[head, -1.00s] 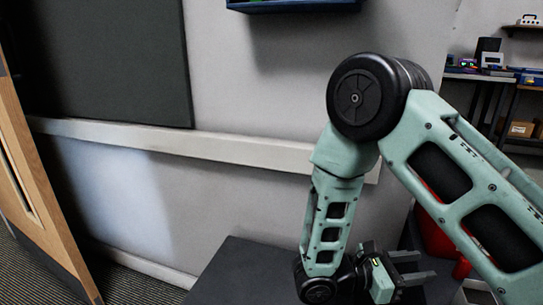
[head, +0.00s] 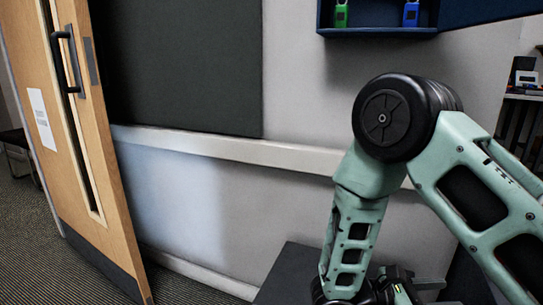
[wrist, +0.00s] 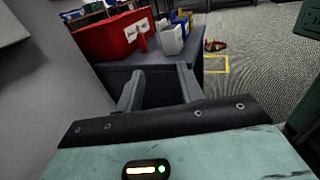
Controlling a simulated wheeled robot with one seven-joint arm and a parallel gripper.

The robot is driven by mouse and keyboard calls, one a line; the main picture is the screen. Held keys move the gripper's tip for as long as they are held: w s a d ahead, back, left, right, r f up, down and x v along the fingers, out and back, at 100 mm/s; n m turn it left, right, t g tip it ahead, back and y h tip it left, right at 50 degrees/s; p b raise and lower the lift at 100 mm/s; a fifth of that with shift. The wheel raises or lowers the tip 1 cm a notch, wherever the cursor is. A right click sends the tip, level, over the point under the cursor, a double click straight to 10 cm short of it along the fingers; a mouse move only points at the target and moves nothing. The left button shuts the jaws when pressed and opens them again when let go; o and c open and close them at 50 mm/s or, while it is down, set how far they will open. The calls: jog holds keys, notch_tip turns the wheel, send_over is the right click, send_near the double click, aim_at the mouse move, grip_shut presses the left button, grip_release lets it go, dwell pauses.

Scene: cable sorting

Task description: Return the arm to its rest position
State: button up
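My gripper (head: 432,290) is low at the right in the head view, on the end of my folded arm, partly cut off by the lower edge. In the wrist view my gripper (wrist: 158,80) has its two fingers apart with nothing between them. A dark table top (wrist: 118,72) lies beyond the fingers there. I see no cable in the gripper.
A red bin (wrist: 108,38) and a white container (wrist: 173,40) stand on the dark surface. A yellow outline (wrist: 222,66) marks the carpet. A wooden door (head: 88,150) stands at left, a blue wall shelf (head: 378,31) above, and a dark board (head: 180,65) on the wall.

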jog(key=s+a+r+m+y, duration=0.45)
jog(key=s+a+y, duration=0.25)
jog(key=a+y, duration=0.2)
jog(key=s+a+r+m+y, duration=0.3)
jog(key=s+a+m+y, duration=0.2)
jog(key=s+a+y, duration=0.35)
notch_tip(320, 180, up, 31)
jog(key=w+a+t+p, duration=0.1)
jog(key=w+p, duration=0.1)
jog(key=p, duration=2.9)
jog(key=shift+a+r+y, duration=0.15)
jog(key=shift+a+y, duration=0.15)
jog(key=shift+y, duration=0.15)
jog(key=shift+d, duration=0.1)
